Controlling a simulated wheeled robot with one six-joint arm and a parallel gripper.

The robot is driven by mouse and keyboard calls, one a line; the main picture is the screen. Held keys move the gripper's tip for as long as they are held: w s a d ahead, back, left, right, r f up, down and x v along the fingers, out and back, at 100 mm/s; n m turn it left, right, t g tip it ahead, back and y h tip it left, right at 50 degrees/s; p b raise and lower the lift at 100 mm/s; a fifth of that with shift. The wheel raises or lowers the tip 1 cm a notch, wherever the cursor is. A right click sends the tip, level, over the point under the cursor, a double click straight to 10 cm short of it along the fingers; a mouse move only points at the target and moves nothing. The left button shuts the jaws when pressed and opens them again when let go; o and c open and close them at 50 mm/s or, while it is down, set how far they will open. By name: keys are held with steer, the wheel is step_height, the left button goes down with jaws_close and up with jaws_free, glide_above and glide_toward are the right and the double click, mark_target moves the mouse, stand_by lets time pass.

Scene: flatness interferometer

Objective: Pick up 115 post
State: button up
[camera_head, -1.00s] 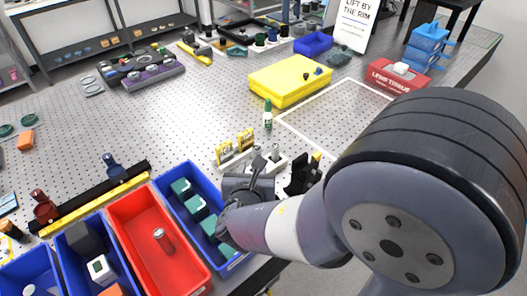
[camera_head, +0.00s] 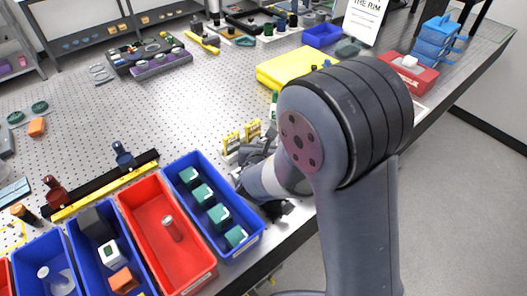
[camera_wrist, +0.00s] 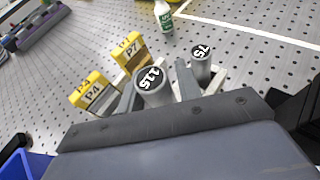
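The 115 post (camera_wrist: 154,88) is a grey cylinder with a black "115" label on its top, upright in the middle of the wrist view. My gripper (camera_wrist: 157,78) is open, with one grey finger on each side of this post and narrow gaps visible. A second grey post labelled 75 (camera_wrist: 201,63) stands just beyond the right finger on a pale base. In the head view my gripper (camera_head: 262,152) is low over the table's front edge, and my arm hides the 115 post there.
Yellow P4 (camera_wrist: 90,93) and P7 (camera_wrist: 130,50) blocks stand close on the left. A small green-and-white bottle (camera_wrist: 163,17) is behind. A blue bin (camera_head: 258,222) with green cubes and a red bin (camera_head: 190,270) holding a grey cylinder (camera_head: 172,229) lie left of my arm.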

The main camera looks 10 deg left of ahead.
jaws_close()
stand_by(0.3)
steer(key=shift+r, duration=0.15)
